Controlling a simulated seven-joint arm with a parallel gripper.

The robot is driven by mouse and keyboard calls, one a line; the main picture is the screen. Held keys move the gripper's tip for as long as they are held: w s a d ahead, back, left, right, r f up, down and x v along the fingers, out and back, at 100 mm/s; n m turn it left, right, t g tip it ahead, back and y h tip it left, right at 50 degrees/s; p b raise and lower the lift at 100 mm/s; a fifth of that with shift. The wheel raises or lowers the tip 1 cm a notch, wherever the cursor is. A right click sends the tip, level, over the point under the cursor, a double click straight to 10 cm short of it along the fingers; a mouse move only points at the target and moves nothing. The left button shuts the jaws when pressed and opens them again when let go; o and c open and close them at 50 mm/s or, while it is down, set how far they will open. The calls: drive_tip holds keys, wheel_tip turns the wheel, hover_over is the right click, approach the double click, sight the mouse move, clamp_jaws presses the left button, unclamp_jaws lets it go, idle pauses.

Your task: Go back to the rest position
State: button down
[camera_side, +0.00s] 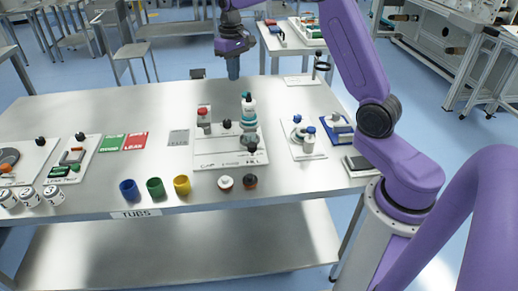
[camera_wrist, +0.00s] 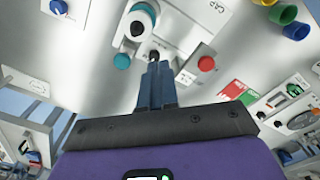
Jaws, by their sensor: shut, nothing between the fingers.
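My gripper (camera_side: 233,76) hangs above the far part of the steel table (camera_side: 90,108), pointing down. Its fingers are together and hold nothing. In the wrist view the shut fingers (camera_wrist: 155,68) point toward a white bottle with a teal collar (camera_wrist: 139,25) on the table. In the side view this bottle (camera_side: 248,107) stands upright on the white station plate (camera_side: 212,157), below and a little right of my gripper. My gripper is apart from it.
A red-topped part (camera_side: 203,112) stands left of the bottle. Blue (camera_side: 129,190), green (camera_side: 155,187) and yellow (camera_side: 181,185) tubs stand along the front edge. Green and red cards (camera_side: 135,141) lie at left. A plate with a blue-topped bottle (camera_side: 309,140) is at right. The table's far left is clear.

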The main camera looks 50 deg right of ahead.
drive_tip(key=s+a+r+n, duration=0.2)
drive_tip(key=s+a+n, duration=0.5)
drive_tip(key=s+a, duration=1)
drive_tip(key=s+d+f+n, duration=0.1)
drive_tip(key=s+n, duration=0.2)
drive_tip(key=s, duration=0.8)
drive_tip(key=s+d+f+n, duration=0.1)
drive_tip(key=s+f+n, duration=0.1)
drive_tip(key=s, duration=0.9)
drive_tip(key=shift+d+f+n, duration=0.15)
drive_tip(key=shift+d+n, duration=0.2)
drive_tip(key=shift+n, duration=0.35)
